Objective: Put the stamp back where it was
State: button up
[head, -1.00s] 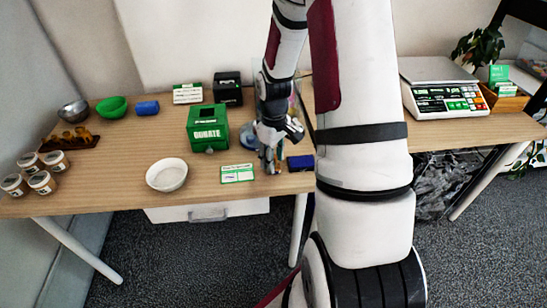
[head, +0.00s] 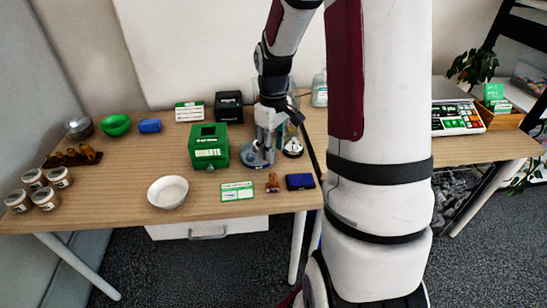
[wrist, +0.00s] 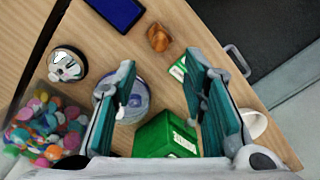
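A small brown wooden stamp (head: 272,182) stands on the table near its front edge, between a green-and-white card (head: 237,191) and a dark blue pad (head: 300,181). In the wrist view the stamp (wrist: 158,38) is clear of my fingers, beside the pad (wrist: 118,12). My gripper (head: 266,148) is above the table, behind the stamp and right of the green donation box (head: 208,147). In the wrist view my gripper (wrist: 163,88) has its fingers wide apart with nothing held. A round bluish-grey object (wrist: 133,100) lies below, partly hidden by the left finger.
A round black-and-white object (wrist: 68,64) and a clear container of colourful pieces (wrist: 45,125) are close to my gripper. A white bowl (head: 168,192) stands left of the card. Several jars (head: 46,198) stand at far left.

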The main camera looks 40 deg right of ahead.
jog(key=s+a+r+m+t, duration=0.1)
jog(key=s+a+r, duration=0.6)
jog(key=a+r, duration=0.5)
jog(key=s+a+r, duration=0.2)
jog(key=s+a, duration=0.2)
jog(key=s, duration=0.3)
jog(key=s+a+r+m+t, duration=0.1)
jog(key=s+a, duration=0.3)
jog(key=s, duration=0.4)
jog(key=shift+s+r+t, duration=0.2)
jog(key=shift+r+t, duration=0.1)
jog(key=shift+r, duration=0.55)
